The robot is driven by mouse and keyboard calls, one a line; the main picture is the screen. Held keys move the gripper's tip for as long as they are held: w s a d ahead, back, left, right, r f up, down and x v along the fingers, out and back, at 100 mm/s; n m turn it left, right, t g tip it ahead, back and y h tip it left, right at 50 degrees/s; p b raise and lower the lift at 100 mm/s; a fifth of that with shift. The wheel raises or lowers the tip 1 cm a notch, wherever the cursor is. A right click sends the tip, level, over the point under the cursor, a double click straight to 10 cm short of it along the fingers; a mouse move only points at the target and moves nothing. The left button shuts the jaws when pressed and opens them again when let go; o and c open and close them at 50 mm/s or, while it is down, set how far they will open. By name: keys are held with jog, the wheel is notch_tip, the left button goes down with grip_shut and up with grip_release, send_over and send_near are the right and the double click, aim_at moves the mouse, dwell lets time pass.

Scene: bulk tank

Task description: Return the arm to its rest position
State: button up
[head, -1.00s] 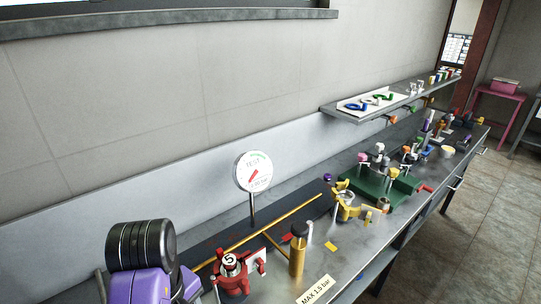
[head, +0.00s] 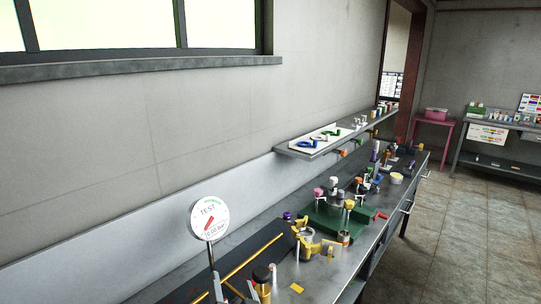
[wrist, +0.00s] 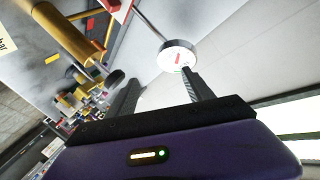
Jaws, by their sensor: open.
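My gripper (wrist: 158,88) shows in the wrist view with its two dark fingers apart and nothing between them. Beyond the fingertips is the round white test gauge (wrist: 177,55), apart from them as far as I can tell. In the head view the same gauge (head: 209,219) stands on a thin post above the workbench. My arm cannot be made out for certain in the head view; its resting pose is not visible.
The workbench (head: 319,272) runs along the wall, with a yellow clamp fitting (head: 307,243), a green base (head: 328,219) and several small parts. A wall shelf (head: 305,150) overhangs it. A pink table (head: 433,128) stands far back. The floor (head: 455,225) at right is clear.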

jog(key=s+d+f+n+t+y+b, duration=0.15)
jog(key=s+d+n, duration=0.25)
jog(key=s+d, duration=0.5)
jog(key=s+d+f+n+t+y, duration=0.15)
jog(key=s+d+n, duration=0.25)
jog(key=s+d, duration=0.4)
jog(key=s+d+f+m+g+h, duration=0.1)
jog(key=s+d+f+m+h, duration=0.1)
jog(key=s, duration=1)
jog(key=s+d+f+m+g+h+b, duration=0.1)
jog(key=s+d+f+m+g+h, duration=0.1)
jog(key=s+d+h, duration=0.4)
jog(key=s+d+f+m, duration=0.1)
jog(key=s+d+f, duration=0.1)
jog(key=s, duration=0.4)
jog(key=shift+d, duration=0.45)
